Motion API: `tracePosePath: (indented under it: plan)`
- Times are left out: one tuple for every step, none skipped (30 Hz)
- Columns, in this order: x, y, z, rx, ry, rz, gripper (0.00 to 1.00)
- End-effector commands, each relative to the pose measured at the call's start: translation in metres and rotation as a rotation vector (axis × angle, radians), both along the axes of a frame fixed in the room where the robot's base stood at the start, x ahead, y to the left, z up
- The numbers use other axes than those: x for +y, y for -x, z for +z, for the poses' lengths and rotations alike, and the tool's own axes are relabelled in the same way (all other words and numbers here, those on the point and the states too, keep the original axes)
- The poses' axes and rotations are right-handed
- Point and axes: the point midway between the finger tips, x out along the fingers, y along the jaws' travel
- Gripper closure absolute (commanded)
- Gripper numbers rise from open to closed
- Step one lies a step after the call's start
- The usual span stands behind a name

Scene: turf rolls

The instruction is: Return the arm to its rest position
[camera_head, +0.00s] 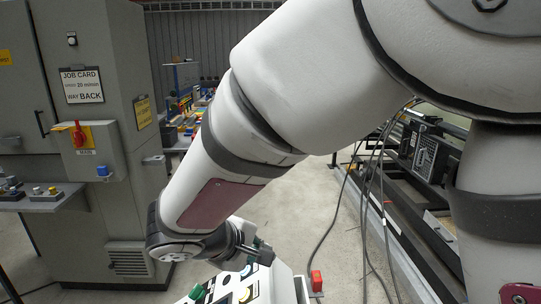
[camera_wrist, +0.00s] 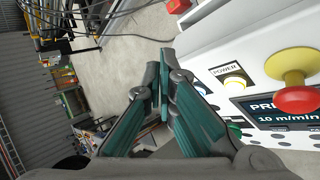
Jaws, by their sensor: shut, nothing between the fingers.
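My arm spans the head view from the upper right down to the lower middle, with its elbow raised and its wrist low. My gripper (camera_wrist: 162,80) shows in the wrist view, with its teal fingers drawn together at the tips and nothing between them. It is beside a white control panel (camera_wrist: 215,62), apart from it as far as I can tell. In the head view, the wrist end is close to the same white panel box (camera_head: 285,284), and the fingers are small and partly hidden there.
The panel carries a red mushroom button (camera_wrist: 298,99), a yellow lamp (camera_wrist: 234,83) and a display (camera_wrist: 275,110). A grey cabinet (camera_head: 118,150) stands left with a red switch (camera_head: 79,134). Cables (camera_head: 367,200) hang right of my arm. A railed machine (camera_head: 425,150) is right. Floor between is open.

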Motion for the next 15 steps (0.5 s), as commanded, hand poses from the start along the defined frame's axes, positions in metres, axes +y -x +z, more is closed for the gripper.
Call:
tracePosePath:
  plan:
    - [-0.027,0.003,0.016,0.003,-0.030,-0.066,1.00]
    - [-0.040,0.007,0.023,0.011,-0.049,-0.102,1.00]
    - [-0.058,0.013,0.031,0.020,-0.075,-0.149,1.00]
    - [-0.072,0.017,0.037,0.026,-0.095,-0.186,1.00]
    - [-0.084,0.022,0.043,0.032,-0.116,-0.219,1.00]
    - [-0.099,0.030,0.049,0.040,-0.147,-0.264,1.00]
    - [-0.110,0.036,0.054,0.044,-0.173,-0.297,1.00]
    - [-0.121,0.043,0.059,0.049,-0.198,-0.328,1.00]
    - [-0.134,0.052,0.064,0.054,-0.233,-0.368,1.00]
    - [-0.143,0.059,0.068,0.056,-0.261,-0.398,1.00]
    - [-0.152,0.066,0.072,0.059,-0.290,-0.427,1.00]
    - [-0.162,0.076,0.076,0.061,-0.330,-0.465,1.00]
    - [-0.169,0.084,0.079,0.060,-0.362,-0.491,1.00]
    - [-0.175,0.091,0.082,0.059,-0.394,-0.516,1.00]
    - [-0.183,0.101,0.085,0.057,-0.439,-0.549,1.00]
